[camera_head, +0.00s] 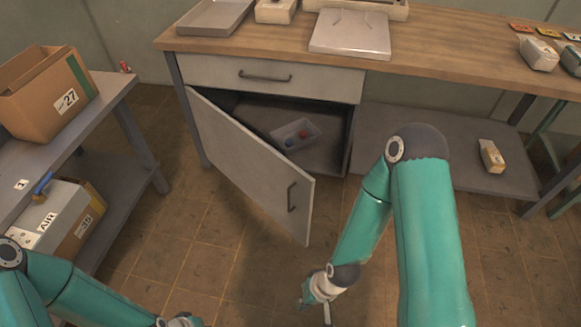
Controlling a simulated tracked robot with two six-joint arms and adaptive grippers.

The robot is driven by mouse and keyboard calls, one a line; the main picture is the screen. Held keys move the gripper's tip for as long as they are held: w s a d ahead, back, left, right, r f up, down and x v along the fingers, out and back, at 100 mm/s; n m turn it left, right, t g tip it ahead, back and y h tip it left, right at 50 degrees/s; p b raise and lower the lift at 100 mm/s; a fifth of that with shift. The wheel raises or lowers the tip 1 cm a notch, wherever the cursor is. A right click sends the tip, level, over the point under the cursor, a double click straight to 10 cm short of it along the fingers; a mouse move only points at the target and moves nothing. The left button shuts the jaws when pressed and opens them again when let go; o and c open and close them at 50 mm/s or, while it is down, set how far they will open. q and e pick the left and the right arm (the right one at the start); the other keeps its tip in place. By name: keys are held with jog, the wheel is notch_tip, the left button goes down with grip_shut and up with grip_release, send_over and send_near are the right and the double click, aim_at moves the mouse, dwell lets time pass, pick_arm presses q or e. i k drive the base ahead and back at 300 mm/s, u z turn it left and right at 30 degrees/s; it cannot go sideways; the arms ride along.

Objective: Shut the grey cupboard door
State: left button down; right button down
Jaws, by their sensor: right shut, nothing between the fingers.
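The grey cupboard door (248,160) stands open below the workbench, swung out toward me from its left edge. Its dark handle (291,197) is near its right edge. The cupboard's open inside (322,157) shows to the right of the door. My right gripper (327,312) is low, in front of the door and a little right of its lower corner, apart from it. It is shut and empty. My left gripper (183,321) is only partly in view at the bottom edge, left of the door; its fingers are cut off.
A side table with a cardboard box (43,92) stands at the left. The tiled floor before the door is clear.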

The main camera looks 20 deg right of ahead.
aim_at(283, 190)
jog(key=i, duration=0.9)
